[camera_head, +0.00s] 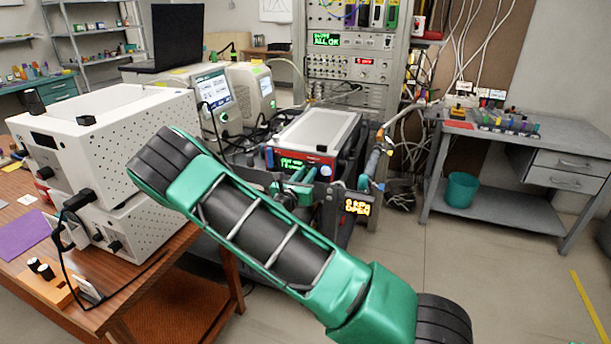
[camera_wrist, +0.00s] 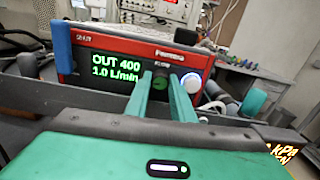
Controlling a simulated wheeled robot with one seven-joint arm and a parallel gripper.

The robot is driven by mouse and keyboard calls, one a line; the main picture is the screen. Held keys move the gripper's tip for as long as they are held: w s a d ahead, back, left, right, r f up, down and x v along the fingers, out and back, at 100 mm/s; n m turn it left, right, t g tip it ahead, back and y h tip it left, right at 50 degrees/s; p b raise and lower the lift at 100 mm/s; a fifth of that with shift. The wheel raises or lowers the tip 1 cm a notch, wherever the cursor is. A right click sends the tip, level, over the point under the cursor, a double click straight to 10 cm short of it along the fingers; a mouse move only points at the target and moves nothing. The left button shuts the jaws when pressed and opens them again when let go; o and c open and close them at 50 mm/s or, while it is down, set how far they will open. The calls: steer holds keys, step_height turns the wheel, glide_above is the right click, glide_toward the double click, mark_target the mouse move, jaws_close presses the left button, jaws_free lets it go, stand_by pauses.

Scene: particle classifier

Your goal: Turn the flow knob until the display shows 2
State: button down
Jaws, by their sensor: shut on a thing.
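The red-fronted device (camera_wrist: 110,42) faces me in the wrist view. Its green display (camera_wrist: 116,70) reads "OUT 400" and "1.0 L/min". The flow knob (camera_wrist: 160,83), small and dark, sits right of the display, largely hidden by my fingers. My gripper (camera_wrist: 161,80) has one green finger on each side of the knob and is shut on it. A round lit white-blue control (camera_wrist: 191,82) is just right of the right finger. In the head view, the device (camera_head: 326,160) stands beyond my arm, its display small; my gripper (camera_head: 293,183) is at its front.
A yellow display (camera_head: 357,207) reading "0 kPa OPEN" is right of my gripper. White perforated boxes (camera_head: 120,130) stand on the wooden table (camera_head: 180,262) at left. A grey bench (camera_head: 510,148) and teal bin (camera_head: 461,189) are at right, with open floor before them.

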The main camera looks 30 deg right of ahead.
steer(key=m, duration=0.5)
steer(key=shift+w+a+f, duration=0.1)
steer(key=shift+a, duration=0.1)
steer(key=m, duration=0.5)
steer(key=shift+a+f+m, duration=0.1)
steer(key=shift+m, duration=0.3)
steer(key=c, duration=1.5)
jaws_free()
steer(key=shift+c, duration=0.2)
steer(key=shift+s+d, duration=0.2)
steer(key=shift+s, duration=0.1)
